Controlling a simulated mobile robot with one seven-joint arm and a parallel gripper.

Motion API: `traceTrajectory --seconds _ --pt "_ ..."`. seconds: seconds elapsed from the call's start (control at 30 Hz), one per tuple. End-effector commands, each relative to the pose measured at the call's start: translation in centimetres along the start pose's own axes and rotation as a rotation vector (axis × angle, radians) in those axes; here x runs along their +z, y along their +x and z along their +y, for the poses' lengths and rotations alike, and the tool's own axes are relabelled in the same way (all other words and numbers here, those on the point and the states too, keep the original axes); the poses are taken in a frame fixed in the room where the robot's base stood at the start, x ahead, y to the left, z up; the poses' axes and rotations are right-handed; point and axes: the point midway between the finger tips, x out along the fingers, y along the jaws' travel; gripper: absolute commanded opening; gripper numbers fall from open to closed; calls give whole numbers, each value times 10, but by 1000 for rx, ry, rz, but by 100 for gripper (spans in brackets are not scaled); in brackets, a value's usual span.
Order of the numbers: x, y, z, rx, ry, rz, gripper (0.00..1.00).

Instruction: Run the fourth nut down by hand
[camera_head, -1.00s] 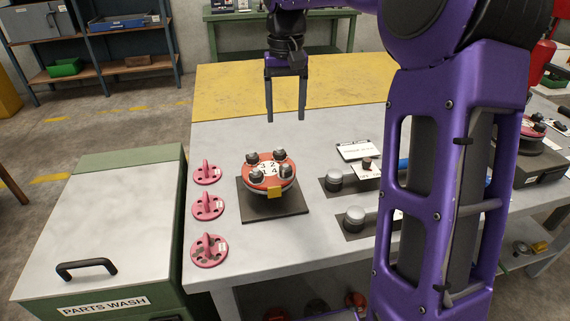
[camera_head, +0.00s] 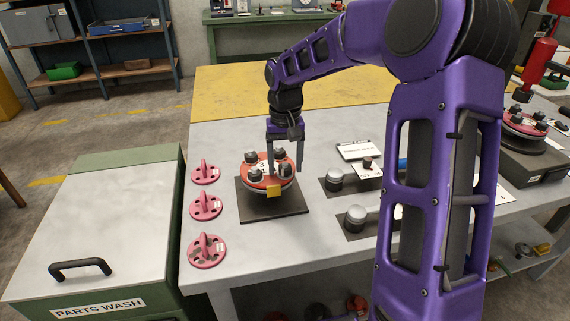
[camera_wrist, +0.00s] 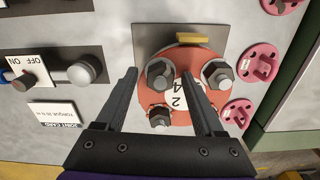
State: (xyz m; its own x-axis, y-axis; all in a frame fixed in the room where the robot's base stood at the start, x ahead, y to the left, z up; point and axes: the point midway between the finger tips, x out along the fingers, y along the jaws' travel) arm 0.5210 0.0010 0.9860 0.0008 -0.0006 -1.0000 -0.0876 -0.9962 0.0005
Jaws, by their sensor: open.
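The red spool flange (camera_head: 262,183) sits on a dark square plate (camera_head: 290,207), with a yellow tag (camera_head: 273,191) at its front edge. Several dark hex nuts stand on it around a white numbered label. My gripper (camera_head: 285,168) is open, pointing down over the flange's right side. In the wrist view the open gripper (camera_wrist: 160,72) has a fingertip to either side of one nut (camera_wrist: 162,74), beside the number 4. I cannot tell whether the fingers touch it. Another nut (camera_wrist: 217,74) is right of the right finger, and another (camera_wrist: 158,117) lies lower between the fingers.
Pink lifting-eye-like pieces (camera_head: 206,206) stand in a row left of the plate. Dark mats with round-headed tools (camera_head: 355,217) and a white card (camera_head: 358,151) lie to the right. A parts-wash cabinet (camera_head: 110,220) adjoins the bench's left. The yellow rear bench area (camera_head: 230,95) is clear.

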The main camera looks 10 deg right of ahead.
Motion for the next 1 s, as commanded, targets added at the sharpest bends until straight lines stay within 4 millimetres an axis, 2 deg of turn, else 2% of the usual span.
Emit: traceTrajectory --seconds 0.17,0.57,1.0 --pt "0 0 0 0 0 0 70" --pt "0 0 0 0 0 0 0" --pt "0 0 0 1 58 0 0"
